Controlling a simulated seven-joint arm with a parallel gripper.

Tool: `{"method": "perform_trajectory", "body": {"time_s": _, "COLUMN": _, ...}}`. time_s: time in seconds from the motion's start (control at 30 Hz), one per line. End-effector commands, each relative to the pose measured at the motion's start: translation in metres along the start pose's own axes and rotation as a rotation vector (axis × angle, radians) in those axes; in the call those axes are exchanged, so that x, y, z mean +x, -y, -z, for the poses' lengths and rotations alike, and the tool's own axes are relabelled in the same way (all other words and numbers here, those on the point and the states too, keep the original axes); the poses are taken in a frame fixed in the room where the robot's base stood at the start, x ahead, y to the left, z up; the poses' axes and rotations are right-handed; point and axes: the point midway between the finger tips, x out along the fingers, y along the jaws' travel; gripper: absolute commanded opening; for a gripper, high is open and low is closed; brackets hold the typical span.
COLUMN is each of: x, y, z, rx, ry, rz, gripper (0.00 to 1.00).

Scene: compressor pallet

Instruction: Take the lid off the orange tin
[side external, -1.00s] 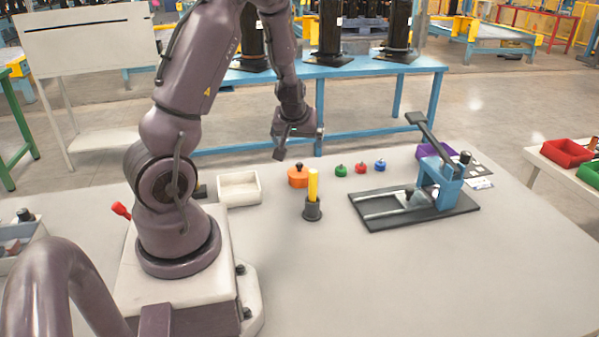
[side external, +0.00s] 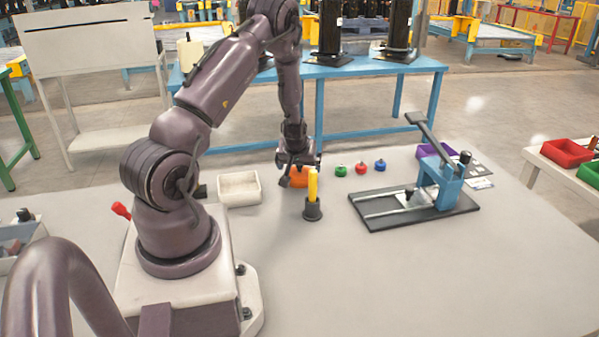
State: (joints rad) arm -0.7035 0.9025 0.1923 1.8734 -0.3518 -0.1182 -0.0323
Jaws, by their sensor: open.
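The orange tin (side external: 299,181) stands on the light worktable, behind and slightly left of a yellow cylinder in a dark holder. My gripper (side external: 298,178) points down right at the tin, with its fingers around or just in front of the tin's top. It is open. The gripper hides the lid and its dark knob, so I cannot tell whether the fingers touch them.
The yellow cylinder (side external: 312,186) in its dark holder (side external: 312,210) stands close in front. A white tray (side external: 239,188) is to the left. Green (side external: 341,170), red (side external: 361,168) and blue (side external: 380,165) knobbed pieces and a blue lever press (side external: 440,182) are to the right. The front table is clear.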

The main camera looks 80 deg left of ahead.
Motion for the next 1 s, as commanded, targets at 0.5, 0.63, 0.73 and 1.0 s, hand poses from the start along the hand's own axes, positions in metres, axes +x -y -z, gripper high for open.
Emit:
{"method": "perform_trajectory", "body": {"time_s": 0.5, "x": 0.0061, "y": -0.0001, "z": 0.0001, "rx": 0.000, "ry": 0.000, "rz": 0.000, "gripper": 0.52}}
{"method": "perform_trajectory", "body": {"time_s": 0.63, "x": 0.0060, "y": -0.0001, "z": 0.0001, "rx": 0.000, "ry": 0.000, "rz": 0.000, "gripper": 0.49}}
{"method": "perform_trajectory", "body": {"time_s": 0.73, "x": 0.0059, "y": -0.0001, "z": 0.0001, "rx": 0.000, "ry": -0.001, "rz": 0.000, "gripper": 0.49}}
{"method": "perform_trajectory", "body": {"time_s": 1.0, "x": 0.0023, "y": -0.0003, "z": 0.0025, "rx": 0.000, "ry": -0.001, "rz": 0.000, "gripper": 0.49}}
